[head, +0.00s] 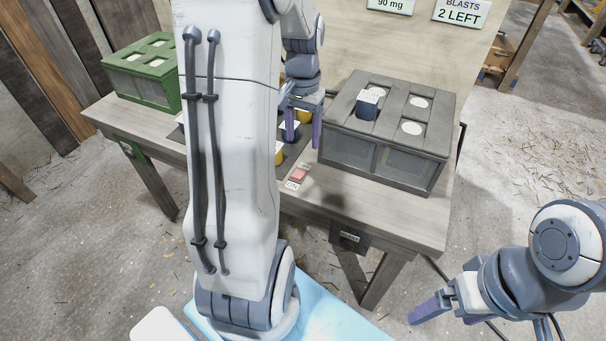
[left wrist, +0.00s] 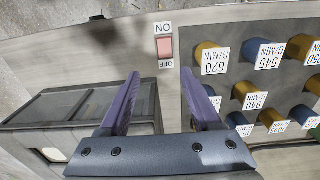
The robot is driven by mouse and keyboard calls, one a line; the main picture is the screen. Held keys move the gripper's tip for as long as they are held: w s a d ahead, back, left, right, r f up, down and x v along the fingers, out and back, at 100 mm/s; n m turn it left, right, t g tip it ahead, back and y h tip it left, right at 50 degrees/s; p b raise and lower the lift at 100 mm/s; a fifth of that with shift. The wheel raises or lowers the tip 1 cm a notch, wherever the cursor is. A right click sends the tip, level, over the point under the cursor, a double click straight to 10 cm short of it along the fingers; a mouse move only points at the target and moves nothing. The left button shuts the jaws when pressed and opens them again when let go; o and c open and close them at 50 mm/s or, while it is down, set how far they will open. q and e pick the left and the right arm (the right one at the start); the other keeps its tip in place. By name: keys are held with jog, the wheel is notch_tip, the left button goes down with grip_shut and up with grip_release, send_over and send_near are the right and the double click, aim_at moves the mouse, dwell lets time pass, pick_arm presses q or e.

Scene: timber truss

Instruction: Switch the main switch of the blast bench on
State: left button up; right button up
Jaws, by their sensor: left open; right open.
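The main switch (head: 298,174) is a small red rocker on the front part of the wooden blast bench (head: 330,198), with an ON label on its front side and OFF on its back side. It shows in the left wrist view (left wrist: 165,47) too, beyond my fingers. I cannot tell which side is pressed. My left gripper (head: 303,128) is open, its purple fingers pointing down above the bench, behind the switch and apart from it. The left wrist view shows the open left gripper (left wrist: 158,98) empty. My right gripper (head: 430,308) is open and empty, low at the right, off the bench.
A grey box (head: 340,150) with round top openings and a dark labelled cylinder (head: 367,108) stands right of the switch. Several yellow and blue labelled cylinders, one yellow (left wrist: 212,57), stand on its other side. A green box (head: 140,75) stands at the far left. My arm hides the bench middle.

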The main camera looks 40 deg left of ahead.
aim_at(299, 172)
pick_arm(q)
jog(key=f, duration=0.3)
jog(key=f+b, duration=0.1)
jog(key=f, duration=0.3)
jog(key=a+f+b, duration=0.1)
jog(key=f, duration=0.3)
jog(key=shift+s, duration=0.1)
jog(key=shift+r, duration=0.1)
grip_shut()
